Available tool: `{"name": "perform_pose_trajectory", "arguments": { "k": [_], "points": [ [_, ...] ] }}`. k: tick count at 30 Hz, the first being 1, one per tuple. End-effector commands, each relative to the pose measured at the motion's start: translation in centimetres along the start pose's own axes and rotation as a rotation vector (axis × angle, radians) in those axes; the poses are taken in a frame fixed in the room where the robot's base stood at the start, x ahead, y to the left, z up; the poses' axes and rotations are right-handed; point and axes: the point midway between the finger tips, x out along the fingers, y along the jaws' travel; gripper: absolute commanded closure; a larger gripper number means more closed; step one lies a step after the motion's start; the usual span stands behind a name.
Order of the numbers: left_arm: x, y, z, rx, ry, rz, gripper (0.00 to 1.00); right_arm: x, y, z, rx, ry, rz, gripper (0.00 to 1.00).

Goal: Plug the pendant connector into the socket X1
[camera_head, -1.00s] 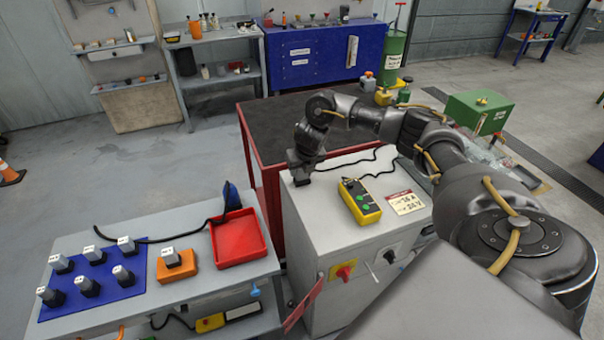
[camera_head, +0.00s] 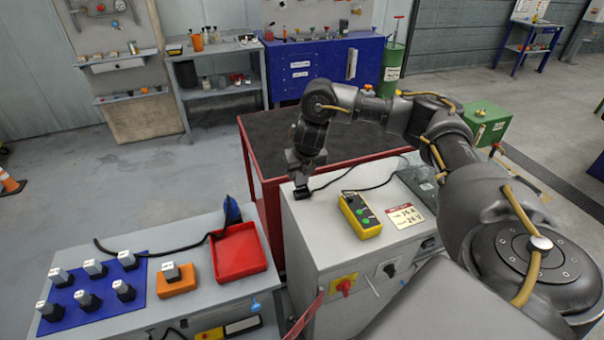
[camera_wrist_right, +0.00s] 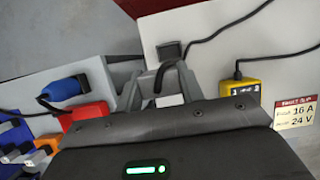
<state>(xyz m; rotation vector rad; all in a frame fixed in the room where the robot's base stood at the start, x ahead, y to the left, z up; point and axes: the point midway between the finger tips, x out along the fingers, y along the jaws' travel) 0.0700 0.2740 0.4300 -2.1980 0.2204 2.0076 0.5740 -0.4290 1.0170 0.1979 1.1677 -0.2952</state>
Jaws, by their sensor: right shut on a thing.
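The yellow pendant (camera_head: 361,216) with green buttons lies on the pale cabinet top (camera_head: 325,222), its dark cable running off to the right. My right gripper (camera_head: 298,176) is over the cabinet's back left corner. In the wrist view my right gripper (camera_wrist_right: 158,92) is shut around a small piece with a pale face (camera_wrist_right: 170,100) and a dark cable loop, apparently the pendant connector. A dark square piece (camera_wrist_right: 168,50) sits on the cabinet just beyond the fingertips. I cannot tell whether it is socket X1; no X1 marking is readable. My left gripper is not in view.
On the left bench, labelled plugs stand on a blue mat (camera_head: 65,315), with an orange block (camera_head: 177,286) and a red tray (camera_head: 240,252) beside it. A blue-ended black cable lies behind them. A red-sided table (camera_head: 262,200) stands behind the cabinet. A rating card (camera_head: 405,216) lies beside the pendant.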

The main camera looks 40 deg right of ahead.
Motion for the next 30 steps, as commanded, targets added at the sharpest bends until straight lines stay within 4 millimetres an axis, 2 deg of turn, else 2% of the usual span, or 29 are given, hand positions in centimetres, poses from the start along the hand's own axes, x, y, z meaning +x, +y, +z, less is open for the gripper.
{"name": "perform_pose_trajectory", "arguments": {
  "k": [1,2,6,11,15,24,30],
  "points": [
    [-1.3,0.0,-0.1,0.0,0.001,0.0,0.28,-2.3,0.5,0.1,-0.008,-0.008,0.002,0.86],
    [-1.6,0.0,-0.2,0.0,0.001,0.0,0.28,-3.1,0.6,-0.1,-0.007,-0.006,0.0,0.86],
    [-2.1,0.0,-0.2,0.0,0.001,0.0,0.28,-5.2,2.3,-2.8,-0.011,-0.004,0.002,0.86],
    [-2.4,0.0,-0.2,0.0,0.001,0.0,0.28,-7.2,3.4,-4.8,-0.007,-0.004,0.001,0.86],
    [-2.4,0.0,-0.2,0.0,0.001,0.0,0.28,-8.1,4.1,-5.9,-0.005,-0.001,0.001,0.86],
    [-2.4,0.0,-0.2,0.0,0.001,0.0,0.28,-8.6,4.5,-6.5,0.013,0.0,-0.006,0.86],
    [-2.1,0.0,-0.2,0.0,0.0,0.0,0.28,-8.6,5.6,-7.1,0.181,-0.004,-0.082,0.86]
  ]
}}
